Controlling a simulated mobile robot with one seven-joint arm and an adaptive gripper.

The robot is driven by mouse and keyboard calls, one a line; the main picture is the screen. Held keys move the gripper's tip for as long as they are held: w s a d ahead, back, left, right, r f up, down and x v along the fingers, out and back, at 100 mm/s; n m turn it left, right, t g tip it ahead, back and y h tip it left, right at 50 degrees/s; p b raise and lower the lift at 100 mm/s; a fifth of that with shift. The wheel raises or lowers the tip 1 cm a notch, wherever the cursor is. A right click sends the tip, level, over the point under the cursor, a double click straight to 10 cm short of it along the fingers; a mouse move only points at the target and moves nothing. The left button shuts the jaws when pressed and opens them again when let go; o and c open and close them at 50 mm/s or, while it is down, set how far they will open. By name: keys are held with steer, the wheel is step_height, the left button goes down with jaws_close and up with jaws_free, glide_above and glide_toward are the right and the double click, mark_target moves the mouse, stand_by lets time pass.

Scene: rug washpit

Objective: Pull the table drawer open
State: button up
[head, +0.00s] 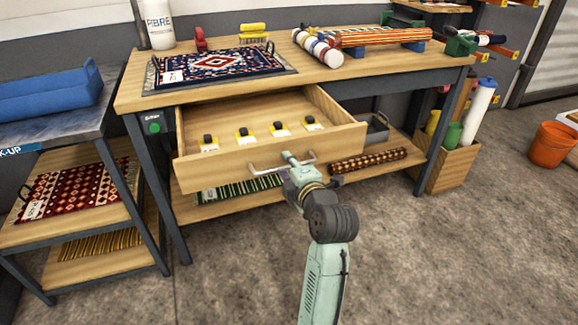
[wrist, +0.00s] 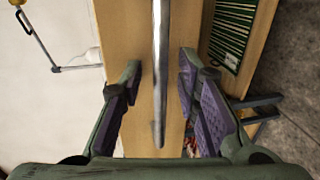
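The wooden table drawer (head: 222,168) is pulled well out from under the tabletop in the head view, with several small yellow-and-black items inside. Its metal bar handle (head: 266,170) runs across the drawer front. My gripper (head: 298,163) is at the right part of this handle. In the wrist view, the bar (wrist: 160,40) runs between the purple-padded fingers of my gripper (wrist: 160,78), in front of the wooden drawer front (wrist: 120,30). The fingers stand apart, with gaps visible on both sides of the bar. My gripper hides part of the handle in the head view.
The wooden table (head: 130,95) carries a patterned rug (head: 218,63) and rolled textiles. A side rack (head: 75,140) stands left. A wooden bin (head: 450,170) and orange bucket (head: 553,145) stand right. The floor in front is clear.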

steer(key=v, duration=0.7)
steer(key=shift+s, duration=0.25)
steer(key=shift+d, duration=0.1)
